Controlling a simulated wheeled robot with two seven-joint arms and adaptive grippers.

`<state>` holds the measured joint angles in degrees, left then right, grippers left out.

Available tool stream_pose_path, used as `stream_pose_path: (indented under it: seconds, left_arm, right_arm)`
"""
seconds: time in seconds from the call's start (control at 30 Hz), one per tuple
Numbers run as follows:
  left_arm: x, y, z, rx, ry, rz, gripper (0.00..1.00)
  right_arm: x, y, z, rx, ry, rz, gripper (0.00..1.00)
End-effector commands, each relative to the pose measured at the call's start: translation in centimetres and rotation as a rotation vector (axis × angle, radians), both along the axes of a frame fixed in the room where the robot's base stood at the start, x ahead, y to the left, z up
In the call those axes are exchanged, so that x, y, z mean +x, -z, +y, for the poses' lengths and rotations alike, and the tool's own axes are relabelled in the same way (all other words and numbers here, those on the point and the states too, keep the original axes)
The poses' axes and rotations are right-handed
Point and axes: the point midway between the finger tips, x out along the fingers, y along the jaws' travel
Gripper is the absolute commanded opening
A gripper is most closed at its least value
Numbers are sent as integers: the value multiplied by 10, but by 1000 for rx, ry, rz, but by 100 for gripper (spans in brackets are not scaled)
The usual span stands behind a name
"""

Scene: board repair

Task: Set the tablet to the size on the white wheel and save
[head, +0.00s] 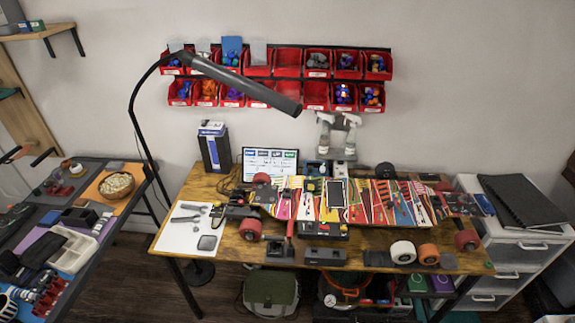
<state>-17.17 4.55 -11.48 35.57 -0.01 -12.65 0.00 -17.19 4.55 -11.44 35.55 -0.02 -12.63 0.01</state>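A tablet-like screen (270,164) stands upright at the back of the wooden workbench, lit, with a row of coloured boxes on a white page. Its text is too small to read. A white wheel (403,252) stands at the bench's front edge, right of centre, beside an orange wheel (428,254). Any size marking on the white wheel is too small to read. A colourful skateboard deck (385,203) lies across the bench, with a small dark rectangular object (336,193) at its middle. Neither of my grippers shows in the head view.
Red parts bins (288,64) hang on the wall behind. A black lamp (240,82) arches over the bench. Tools lie on a white sheet (182,236) at the bench's left. A white drawer unit (515,252) stands right; another cluttered table stands left.

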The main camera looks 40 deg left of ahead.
Motion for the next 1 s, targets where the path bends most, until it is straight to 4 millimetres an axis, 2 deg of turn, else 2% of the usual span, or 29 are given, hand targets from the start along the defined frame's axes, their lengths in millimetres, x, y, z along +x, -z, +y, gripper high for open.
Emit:
stream_pose_path:
  seconds: [0.07,0.47,1.0]
  left_arm:
    - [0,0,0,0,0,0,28]
    - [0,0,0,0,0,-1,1]
    - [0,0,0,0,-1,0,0]
  right_arm:
    - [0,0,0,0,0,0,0]
    - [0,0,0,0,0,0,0]
    - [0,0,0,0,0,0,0]
